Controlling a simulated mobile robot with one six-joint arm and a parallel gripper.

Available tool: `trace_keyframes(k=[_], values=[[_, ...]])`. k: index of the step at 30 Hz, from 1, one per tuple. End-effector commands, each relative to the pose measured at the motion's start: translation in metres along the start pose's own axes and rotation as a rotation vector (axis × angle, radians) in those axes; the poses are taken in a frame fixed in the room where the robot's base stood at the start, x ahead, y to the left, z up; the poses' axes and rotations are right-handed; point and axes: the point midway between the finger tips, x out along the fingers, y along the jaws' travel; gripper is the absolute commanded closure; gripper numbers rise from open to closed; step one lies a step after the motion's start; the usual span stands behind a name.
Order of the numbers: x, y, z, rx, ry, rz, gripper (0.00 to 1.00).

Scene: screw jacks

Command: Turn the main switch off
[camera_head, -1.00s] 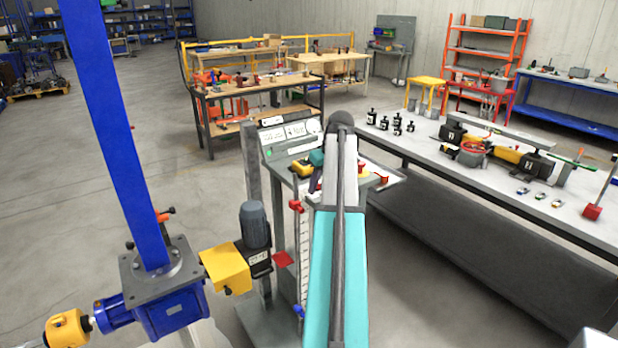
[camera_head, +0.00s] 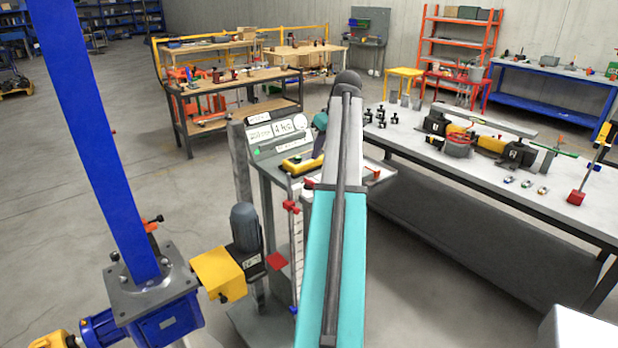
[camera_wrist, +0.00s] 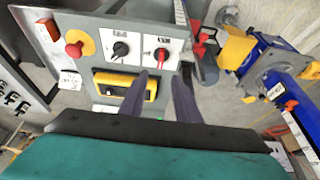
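The control panel (camera_wrist: 140,35) fills the upper middle of the wrist view. It carries a red rotary switch (camera_wrist: 161,55) and a black rotary switch (camera_wrist: 120,50), each on a white plate, and a red mushroom button (camera_wrist: 73,50) on yellow. The labels are too small to read; the red rotary switch looks like the main switch. My gripper (camera_wrist: 160,75) is open and empty, its two dark fingers apart and pointing toward the red switch; contact cannot be told. In the head view my arm hides the switches, and only part of my gripper (camera_head: 319,138) shows.
A yellow box (camera_wrist: 125,85) with black knobs sits below the switches, near the left finger. A blue column with a motor unit (camera_head: 160,300) stands left of the panel stand. A long grey workbench (camera_head: 460,160) is close on the right. Open floor lies at left.

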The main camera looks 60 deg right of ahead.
Motion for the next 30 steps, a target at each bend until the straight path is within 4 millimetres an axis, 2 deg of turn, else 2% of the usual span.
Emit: trace_keyframes(k=[11, 30], values=[[0.021, -0.005, -0.003, -0.006, -0.001, -0.004, 0.7], [0.093, -0.006, -0.004, -0.007, -0.002, -0.005, 0.7]])
